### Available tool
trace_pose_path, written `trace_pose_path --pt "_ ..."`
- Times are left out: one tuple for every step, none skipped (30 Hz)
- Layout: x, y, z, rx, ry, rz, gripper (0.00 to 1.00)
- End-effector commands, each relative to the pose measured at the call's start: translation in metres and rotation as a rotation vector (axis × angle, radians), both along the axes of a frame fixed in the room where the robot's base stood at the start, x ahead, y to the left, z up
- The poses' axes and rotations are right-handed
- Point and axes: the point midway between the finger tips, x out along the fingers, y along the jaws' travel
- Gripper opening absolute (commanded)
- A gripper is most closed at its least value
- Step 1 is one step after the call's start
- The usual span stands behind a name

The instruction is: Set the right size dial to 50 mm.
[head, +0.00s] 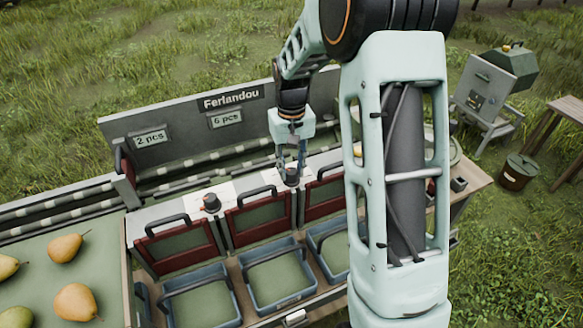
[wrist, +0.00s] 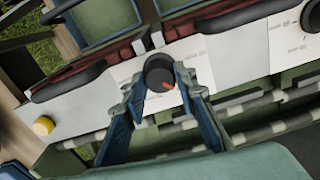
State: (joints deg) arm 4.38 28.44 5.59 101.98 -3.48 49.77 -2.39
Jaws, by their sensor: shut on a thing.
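The right size dial (wrist: 159,70) is a dark round knob with an orange pointer, on a pale panel with scale marks too small to read. In the wrist view its pointer slants to the lower right. My gripper (wrist: 158,82) has its two fingers closed on the knob's sides. In the head view my gripper (head: 291,165) reaches down from above onto this dial (head: 292,178). The left size dial (head: 211,203) stands apart to its left; it also shows at the right edge of the wrist view (wrist: 312,17).
Red-framed flaps with black handles (head: 258,219) flank the dials. Blue crates (head: 239,263) stand in front. A sorting board (head: 185,110) with signs "2 pcs" and "6 pcs" rises behind. Pears (head: 66,247) lie at left. A yellow button (wrist: 43,126) shows in the wrist view.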

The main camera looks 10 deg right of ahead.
Motion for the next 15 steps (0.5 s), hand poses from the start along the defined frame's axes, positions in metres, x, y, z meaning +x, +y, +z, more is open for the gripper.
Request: trace_pose_path --pt "0.0008 -0.0003 0.0010 0.000 -0.002 0.043 0.02" --pt "0.0008 -0.0003 0.0011 0.000 -0.002 0.071 0.02" --pt "0.0008 -0.0002 0.0011 0.000 -0.002 0.109 0.02" --pt "0.0008 -0.0001 0.0011 0.000 -0.002 0.137 0.02" --pt "0.0008 -0.0002 0.0012 0.000 -0.002 0.165 0.02" --pt "0.0008 -0.0003 0.0012 0.000 -0.002 0.203 0.02" --pt "0.0008 -0.0004 0.0012 0.000 -0.002 0.232 0.02" --pt "0.0008 -0.0003 0.0013 0.000 -0.002 0.261 0.02" --pt "0.0008 -0.0001 0.0013 0.000 -0.002 0.299 0.02" --pt "0.0008 -0.0001 0.0014 0.000 -0.002 0.329 0.02" --pt "0.0007 -0.0002 0.0014 0.000 -0.002 0.357 0.02" --pt "0.0007 -0.0004 0.0015 0.000 -0.002 0.394 0.02" --pt "0.0008 -0.0005 0.0015 0.000 -0.002 0.421 0.02" --pt "0.0007 -0.0004 0.0016 0.000 -0.002 0.449 0.02" --pt "0.0008 0.0000 0.0017 0.000 -0.002 0.486 0.02"
